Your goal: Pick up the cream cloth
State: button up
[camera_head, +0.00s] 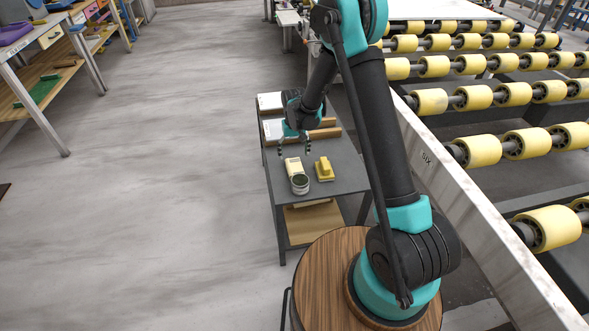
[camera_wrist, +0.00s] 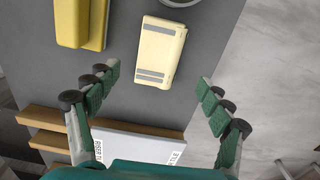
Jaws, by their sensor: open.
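The cream cloth (camera_head: 292,164) lies on the grey top of a small table, just behind a round grey container. In the wrist view it is a folded cream block with grey stripes (camera_wrist: 161,50), ahead of the fingertips and roughly centred between them. My gripper (camera_head: 294,147) hangs above the table on the far side of the cloth. In the wrist view my gripper (camera_wrist: 160,78) has its green-padded fingers spread wide, with nothing between them. The cloth appears apart from both fingers.
A yellow block-like object (camera_head: 324,170) lies beside the cloth, and the round container (camera_head: 299,184) stands close at its near end. White boxes and brown bars (camera_head: 326,133) lie at the table's far end. A roller conveyor (camera_head: 470,97) runs along the right. Open floor lies left.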

aim_at(295, 166)
jog(key=shift+d+f, duration=0.1)
jog(key=shift+f, duration=3.15)
jog(key=c, duration=1.2)
